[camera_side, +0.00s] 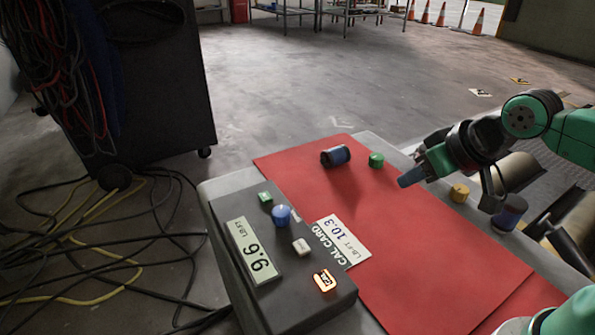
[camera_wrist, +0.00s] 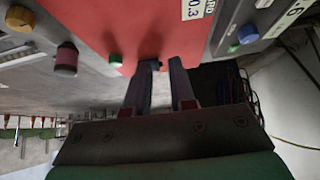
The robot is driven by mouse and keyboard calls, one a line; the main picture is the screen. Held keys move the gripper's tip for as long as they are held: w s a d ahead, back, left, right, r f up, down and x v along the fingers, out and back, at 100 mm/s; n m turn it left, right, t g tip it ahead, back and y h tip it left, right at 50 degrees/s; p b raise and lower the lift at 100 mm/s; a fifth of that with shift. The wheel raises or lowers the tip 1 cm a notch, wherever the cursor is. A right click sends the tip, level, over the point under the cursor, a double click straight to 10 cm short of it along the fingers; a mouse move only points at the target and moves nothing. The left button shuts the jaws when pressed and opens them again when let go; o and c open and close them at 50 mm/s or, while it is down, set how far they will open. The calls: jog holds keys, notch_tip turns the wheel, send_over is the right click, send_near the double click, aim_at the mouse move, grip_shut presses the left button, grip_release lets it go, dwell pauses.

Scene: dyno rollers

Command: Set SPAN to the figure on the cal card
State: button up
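The grey meter box (camera_side: 315,308) has a display (camera_side: 252,252) reading 9.6 LB-FT. On it are a blue knob (camera_side: 281,215), a green button (camera_side: 265,197), a white button (camera_side: 302,246) and an orange-lit switch marked CAL (camera_side: 324,280). The cal card (camera_side: 342,241) beside it reads 10.3 LB-FT. My gripper (camera_side: 405,180) is above the mat, well right of the box. In the wrist view my gripper (camera_wrist: 165,66) shows a gap between its fingers and holds nothing I can make out. There the blue knob (camera_wrist: 247,34) and green button (camera_wrist: 232,48) are at upper right, apart from it.
The red mat (camera_side: 420,250) is mostly clear. A dark cylinder (camera_side: 335,156) and a green cap (camera_side: 376,160) are at its far end. A yellow cap (camera_side: 460,192) and another cylinder (camera_side: 510,212) stand at right. Cables (camera_side: 100,265) lie on the floor at left.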

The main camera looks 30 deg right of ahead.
jog(key=o, duration=0.4)
jog(key=shift+w+a+r, duration=0.2)
jog(key=shift+w+a, duration=0.05)
jog(key=shift+w, duration=0.05)
jog(key=shift+c, duration=0.2)
jog(key=o, duration=0.3)
jog(key=shift+w+a+r+n+g+y, duration=0.15)
jog(key=shift+w+a+r+n+g, duration=0.2)
jog(key=shift+w+a+n, duration=0.25)
jog(key=shift+w+a+r+n+g+y, duration=0.15)
jog(key=shift+w+a+r+n+g, duration=0.2)
jog(key=shift+w+a+n, duration=0.25)
jog(key=n+g, duration=0.6)
jog(key=n, duration=0.1)
send_over(281, 210)
jog(key=f, duration=0.4)
jog(key=shift+d+f, duration=0.25)
jog(key=shift+w+a+f, duration=0.1)
jog(key=shift+a+f, duration=0.15)
jog(key=shift+f, duration=2.8)
grip_shut()
